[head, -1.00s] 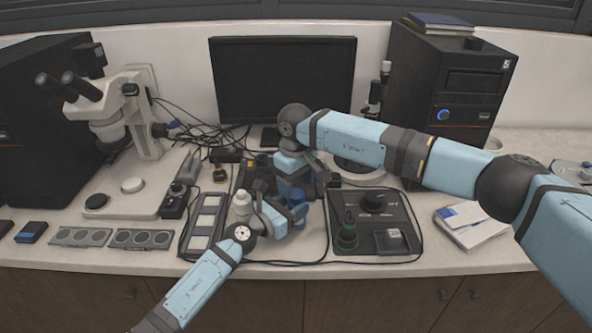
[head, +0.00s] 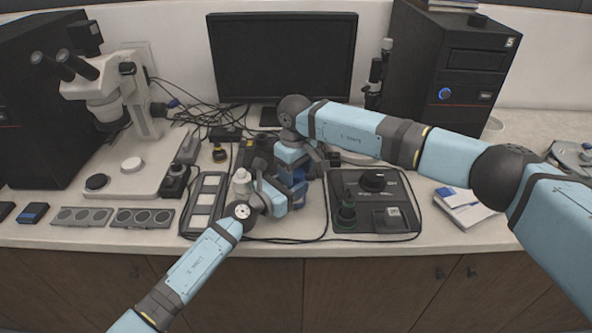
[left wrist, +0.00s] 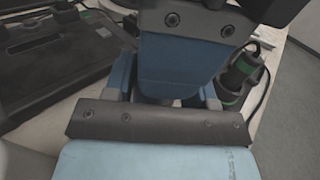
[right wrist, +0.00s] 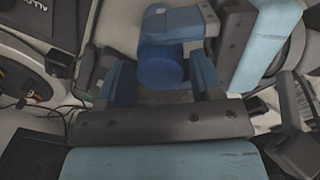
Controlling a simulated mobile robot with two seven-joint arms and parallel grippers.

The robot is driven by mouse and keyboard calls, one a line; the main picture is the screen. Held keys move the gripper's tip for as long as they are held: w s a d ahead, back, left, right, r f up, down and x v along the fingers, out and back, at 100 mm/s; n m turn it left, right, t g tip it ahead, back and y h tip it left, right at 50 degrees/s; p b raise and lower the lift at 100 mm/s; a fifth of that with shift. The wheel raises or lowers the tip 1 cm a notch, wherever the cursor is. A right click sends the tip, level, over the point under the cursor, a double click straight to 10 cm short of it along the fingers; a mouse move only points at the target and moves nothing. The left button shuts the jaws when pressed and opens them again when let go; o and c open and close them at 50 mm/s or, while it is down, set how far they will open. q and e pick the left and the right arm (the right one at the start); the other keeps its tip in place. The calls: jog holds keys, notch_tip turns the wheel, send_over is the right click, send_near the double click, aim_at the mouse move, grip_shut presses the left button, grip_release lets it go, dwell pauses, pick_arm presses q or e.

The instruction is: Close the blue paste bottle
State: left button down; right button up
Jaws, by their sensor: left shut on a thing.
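The blue paste bottle (head: 299,173) is a small blue shape near the middle of the counter, mostly hidden by my grippers. My left gripper (head: 291,196) is shut on it from the front left. My right gripper (head: 294,170) is above it, pointing down. In the right wrist view, a round blue top (right wrist: 162,68) sits between my right fingers (right wrist: 164,82). I cannot tell whether it is a separate cap or whether the fingers press on it. In the left wrist view, my right gripper's blue body (left wrist: 185,55) hides the bottle between my left fingers.
A white bottle (head: 241,181) stands just left of my left gripper. A grey slotted rack (head: 205,196) lies to the left. The monitor (head: 282,70) stands behind. The counter's front strip is mostly clear.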

jog(key=shift+o, duration=0.5)
jog(key=shift+r, duration=0.1)
jog(key=shift+r, duration=2.2)
jog(key=o, duration=0.5)
jog(key=shift+o, duration=0.2)
jog(key=shift+r, duration=0.1)
notch_tip(320, 180, up, 12)
jog(key=shift+s, duration=0.1)
